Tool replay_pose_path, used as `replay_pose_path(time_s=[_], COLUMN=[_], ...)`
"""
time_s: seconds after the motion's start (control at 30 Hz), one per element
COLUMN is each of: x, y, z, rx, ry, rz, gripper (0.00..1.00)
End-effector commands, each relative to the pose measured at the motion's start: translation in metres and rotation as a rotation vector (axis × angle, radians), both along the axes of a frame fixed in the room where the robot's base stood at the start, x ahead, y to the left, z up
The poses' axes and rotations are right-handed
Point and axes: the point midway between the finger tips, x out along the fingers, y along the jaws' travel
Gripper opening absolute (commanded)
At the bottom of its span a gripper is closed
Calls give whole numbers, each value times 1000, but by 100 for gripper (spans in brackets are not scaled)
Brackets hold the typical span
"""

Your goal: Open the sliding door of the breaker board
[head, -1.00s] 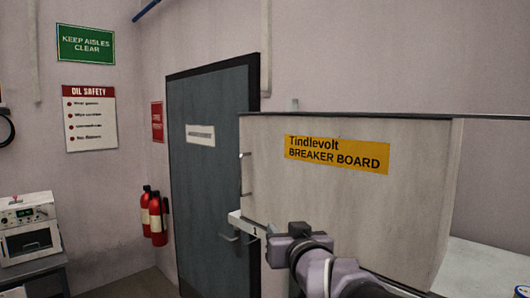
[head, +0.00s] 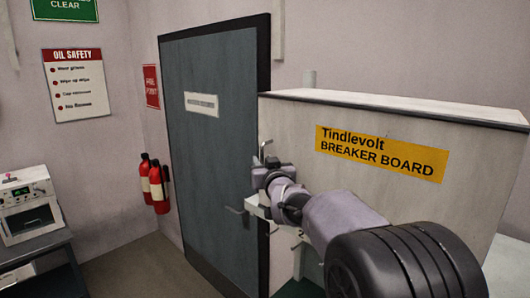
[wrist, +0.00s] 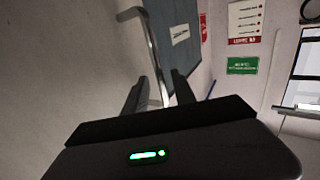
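The breaker board (head: 400,210) is a pale grey cabinet with a yellow "Tindlevolt BREAKER BOARD" label, at right in the head view. My gripper (head: 260,170) is at its left edge, partly hidden behind my wrist. In the wrist view a thin bent metal handle (wrist: 152,45) stands out from a plain grey face (wrist: 60,70), which seems to be the board's door. The handle runs down between the two fingers of my gripper (wrist: 160,76). The fingers are apart, with the bar between them and gaps visible. How far the door is open cannot be seen.
A dark blue-grey room door (head: 215,130) stands behind the board, with fire extinguishers (head: 155,185) beside it. A bench with a white device (head: 28,205) is at far left. Open floor (head: 145,270) lies between the bench and the board.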

Motion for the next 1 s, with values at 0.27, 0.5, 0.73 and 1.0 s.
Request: replay_pose_path(time_s=[0.27,0.5,0.73,1.0], x=[16,16,16,16], y=[6,5,5,5], z=[-1,-1,-1,-1], rx=[-1,1,1,1], ry=[2,1,1,1], rz=[0,0,0,0], gripper=[32,20,0,0])
